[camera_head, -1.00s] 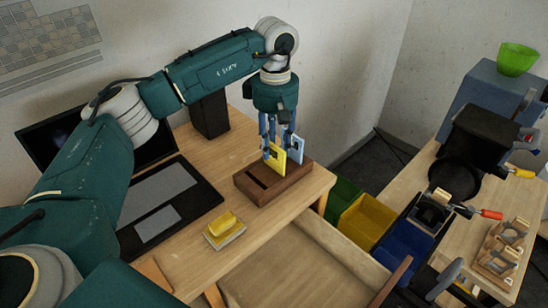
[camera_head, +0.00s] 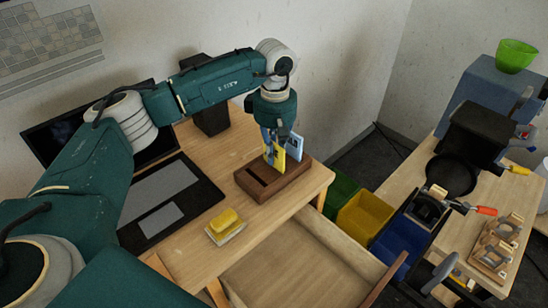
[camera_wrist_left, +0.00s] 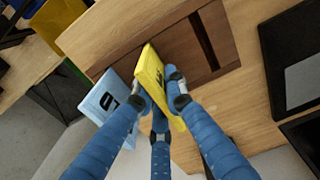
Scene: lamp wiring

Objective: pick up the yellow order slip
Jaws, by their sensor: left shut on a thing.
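The yellow order slip (camera_head: 275,156) stands upright in a slot of the dark wooden holder (camera_head: 266,191) on the desk. My left gripper (camera_head: 271,143) has come down over it from above and is shut on it. In the left wrist view the yellow slip (camera_wrist_left: 149,72) is between the blue fingers (camera_wrist_left: 161,92), its lower edge at the holder (camera_wrist_left: 186,50). A light blue slip (camera_head: 296,147) stands just beside it, close to the fingers; it also shows in the left wrist view (camera_wrist_left: 106,98). My right gripper is out of view.
An empty slot lies on the holder's near side. A laptop (camera_head: 165,195) and a yellow sponge-like block (camera_head: 224,219) are to the left. Below the desk are an open drawer (camera_head: 300,268) and coloured bins (camera_head: 364,217). A second table (camera_head: 408,185) stands at right.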

